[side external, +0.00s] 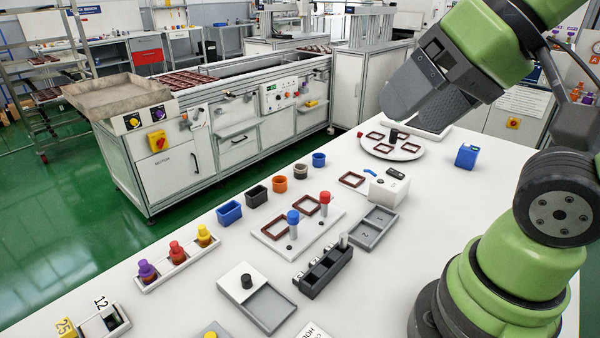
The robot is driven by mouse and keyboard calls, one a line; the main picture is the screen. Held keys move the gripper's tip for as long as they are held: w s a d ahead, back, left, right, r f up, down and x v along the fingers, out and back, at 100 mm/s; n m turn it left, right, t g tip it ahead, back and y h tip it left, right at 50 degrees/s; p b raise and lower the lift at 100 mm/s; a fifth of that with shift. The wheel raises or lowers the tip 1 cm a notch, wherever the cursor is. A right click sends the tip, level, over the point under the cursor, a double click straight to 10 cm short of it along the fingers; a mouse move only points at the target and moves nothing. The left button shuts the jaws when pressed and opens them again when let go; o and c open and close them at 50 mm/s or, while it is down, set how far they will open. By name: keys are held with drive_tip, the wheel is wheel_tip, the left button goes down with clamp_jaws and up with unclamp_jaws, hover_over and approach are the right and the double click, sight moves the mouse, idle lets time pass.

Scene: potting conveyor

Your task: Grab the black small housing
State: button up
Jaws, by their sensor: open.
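A small black open-topped box, the black small housing (257,197), stands on the white table in the side external view. It is in a row between a blue rectangular box (229,213) and an orange round cup (280,185). My gripper (410,118) is at the upper right, its dark jaws open and pointing down to the left. It is over the far part of the table, above a white round plate (418,150), well to the right of the black housing and apart from it. I see nothing held between the jaws.
A grey cup (301,171) and a blue cup (319,160) continue the row. A white board (270,240) with brown frames and blue and red pegs stands in front. A black rack (325,272) and a grey tray (370,228) lie nearer.

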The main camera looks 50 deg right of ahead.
drive_tip(key=g+h, duration=0.3)
drive_tip(key=h, duration=0.1)
hover_over(302, 176)
drive_tip(key=s, duration=0.1)
drive_tip(key=shift+n, duration=0.3)
wheel_tip(302, 176, down, 25)
drive_tip(key=shift+r, duration=0.1)
drive_tip(key=shift+x, duration=3)
drive_tip(key=shift+s, duration=0.15)
